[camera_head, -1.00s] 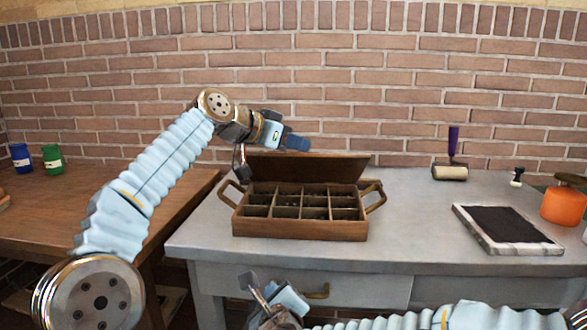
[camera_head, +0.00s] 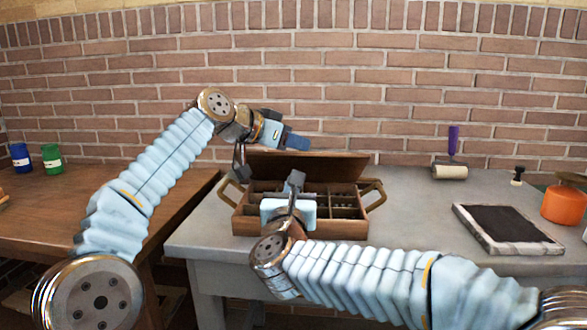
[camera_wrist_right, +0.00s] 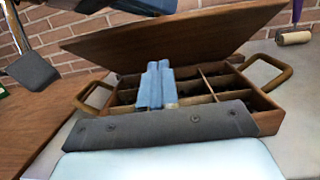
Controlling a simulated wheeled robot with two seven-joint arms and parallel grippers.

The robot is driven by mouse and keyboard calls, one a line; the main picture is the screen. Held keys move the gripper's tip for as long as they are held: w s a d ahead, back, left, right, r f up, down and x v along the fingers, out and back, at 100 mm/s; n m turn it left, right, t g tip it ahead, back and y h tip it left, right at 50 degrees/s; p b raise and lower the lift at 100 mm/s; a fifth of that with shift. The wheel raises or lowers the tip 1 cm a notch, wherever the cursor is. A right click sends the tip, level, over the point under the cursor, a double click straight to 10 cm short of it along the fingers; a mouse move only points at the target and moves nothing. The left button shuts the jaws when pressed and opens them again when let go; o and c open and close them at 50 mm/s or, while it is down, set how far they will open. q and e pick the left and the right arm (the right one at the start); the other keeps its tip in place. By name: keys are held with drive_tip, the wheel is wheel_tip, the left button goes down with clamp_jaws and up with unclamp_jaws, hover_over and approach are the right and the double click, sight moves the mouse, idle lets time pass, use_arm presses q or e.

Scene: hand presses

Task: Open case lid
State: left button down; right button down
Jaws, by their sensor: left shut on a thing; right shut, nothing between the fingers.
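The wooden case (camera_head: 250,225) sits on the grey table, its compartments partly hidden by my right arm. Its lid (camera_head: 325,165) stands raised behind the compartments; it also shows in the right wrist view (camera_wrist_right: 170,38). My left gripper (camera_head: 241,163) is at the lid's left end, shut on the lid; the contact itself is hard to see. A dark finger pad of it shows at the upper left of the right wrist view. My right gripper (camera_head: 295,182) is shut and empty, in front of and over the compartments. Its blue fingers (camera_wrist_right: 155,84) point toward the lid.
The case has side handles (camera_head: 374,194). To the right are a dark framed slab (camera_head: 505,226), a roller (camera_head: 450,172), a small stamp (camera_head: 518,176) and an orange pot (camera_head: 564,203). Green (camera_head: 52,158) and blue jars stand on the left wooden table. A brick wall is behind.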

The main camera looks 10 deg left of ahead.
sight(295, 159)
drive_tip(key=shift+w+r, duration=1.4)
drive_tip(key=shift+r, duration=0.25)
